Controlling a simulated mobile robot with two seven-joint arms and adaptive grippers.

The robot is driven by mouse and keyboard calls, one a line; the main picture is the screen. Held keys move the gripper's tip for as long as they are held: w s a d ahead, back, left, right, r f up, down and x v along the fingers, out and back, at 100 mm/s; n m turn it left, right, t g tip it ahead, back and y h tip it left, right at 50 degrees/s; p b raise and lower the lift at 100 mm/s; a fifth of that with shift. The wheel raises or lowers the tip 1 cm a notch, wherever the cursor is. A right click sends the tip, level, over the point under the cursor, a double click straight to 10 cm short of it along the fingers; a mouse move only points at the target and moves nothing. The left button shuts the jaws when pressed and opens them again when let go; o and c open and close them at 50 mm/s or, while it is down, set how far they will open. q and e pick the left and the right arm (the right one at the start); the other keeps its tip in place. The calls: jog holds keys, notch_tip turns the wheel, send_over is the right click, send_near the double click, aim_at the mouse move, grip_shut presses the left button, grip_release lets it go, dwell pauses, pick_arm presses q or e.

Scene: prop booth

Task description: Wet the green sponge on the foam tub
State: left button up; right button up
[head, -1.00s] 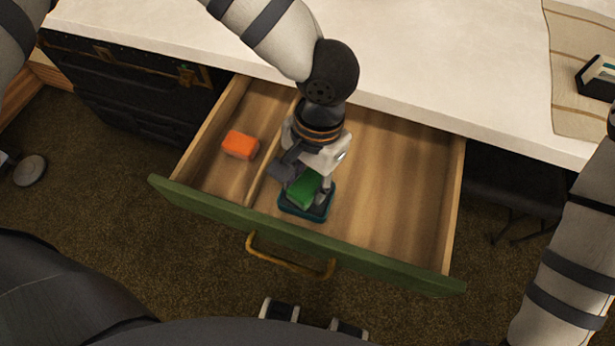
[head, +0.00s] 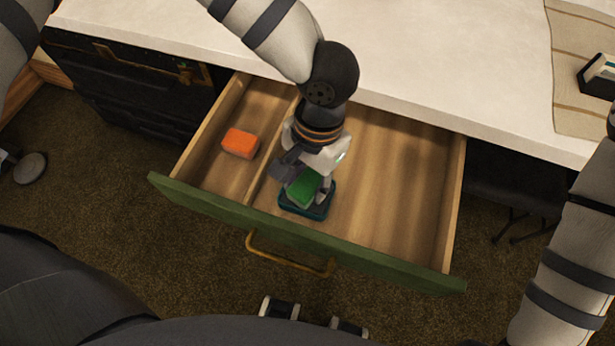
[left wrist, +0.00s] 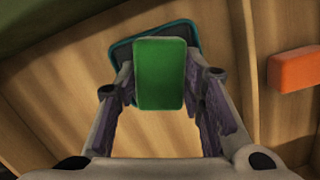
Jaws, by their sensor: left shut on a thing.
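The green sponge (head: 303,187) is held between the fingers of my left gripper (head: 307,186), which is shut on it inside the open drawer. It also shows between the fingertips in the left wrist view (left wrist: 160,74). The teal foam tub (head: 318,211) stands on the drawer floor directly under the sponge. Its rim shows behind the sponge in the left wrist view (left wrist: 121,52). The sponge covers most of the tub's inside, and I cannot tell whether the two touch. My right gripper is out of view; only my right arm shows at the right.
An orange sponge (head: 240,143) lies in the drawer's left compartment, behind a wooden divider (head: 259,180). The green drawer front (head: 215,217) has a brass handle (head: 290,262). The drawer's right part is clear. The white counter (head: 440,75) overhangs the drawer's back.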

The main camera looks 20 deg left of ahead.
aim_at(305, 185)
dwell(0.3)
pick_arm(q)
notch_tip(305, 185, up, 5)
jog(key=shift+f+p, duration=0.2)
jog(key=shift+p, duration=0.6)
jog(key=shift+r, duration=1.2)
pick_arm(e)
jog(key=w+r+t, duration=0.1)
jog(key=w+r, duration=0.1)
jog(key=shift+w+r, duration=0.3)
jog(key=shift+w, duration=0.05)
